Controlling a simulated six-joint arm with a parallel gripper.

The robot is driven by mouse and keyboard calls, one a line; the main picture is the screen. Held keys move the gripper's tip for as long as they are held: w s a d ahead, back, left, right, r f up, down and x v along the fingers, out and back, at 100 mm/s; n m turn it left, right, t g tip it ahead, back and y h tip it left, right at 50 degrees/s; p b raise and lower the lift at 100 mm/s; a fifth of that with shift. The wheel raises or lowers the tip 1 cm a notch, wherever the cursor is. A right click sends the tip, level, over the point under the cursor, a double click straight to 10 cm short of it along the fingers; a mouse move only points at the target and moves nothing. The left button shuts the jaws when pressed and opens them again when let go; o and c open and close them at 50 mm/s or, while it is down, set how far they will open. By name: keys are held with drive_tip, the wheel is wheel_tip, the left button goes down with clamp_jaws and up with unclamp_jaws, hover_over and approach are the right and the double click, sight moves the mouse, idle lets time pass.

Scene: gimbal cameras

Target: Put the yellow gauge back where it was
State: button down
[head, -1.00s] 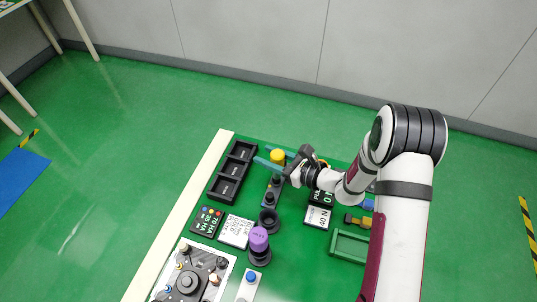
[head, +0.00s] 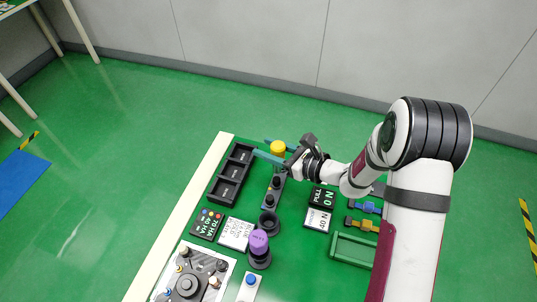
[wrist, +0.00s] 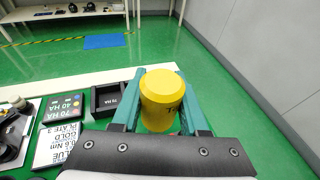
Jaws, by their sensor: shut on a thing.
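The yellow gauge (head: 278,147) is a short cylinder at the far side of the table. In the wrist view the yellow gauge (wrist: 162,97) stands upright between the teal fingers. My gripper (head: 272,150) is shut on it. Whether its underside touches anything is hidden. A dark stand with black posts (head: 272,190) lies just nearer than the gauge. An empty black round holder (head: 268,222) stands nearer still. A purple gauge (head: 258,241) sits in a black round base beside that holder.
A black three-compartment tray (head: 231,175) lies left of the gauge. Dark and white label plates (head: 237,233) lie nearer. A green tray (head: 353,250) and blue and yellow pieces (head: 361,224) lie at right. A control panel (head: 187,285) is at the front left.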

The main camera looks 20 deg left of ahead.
drive_tip(key=shift+r, duration=0.85)
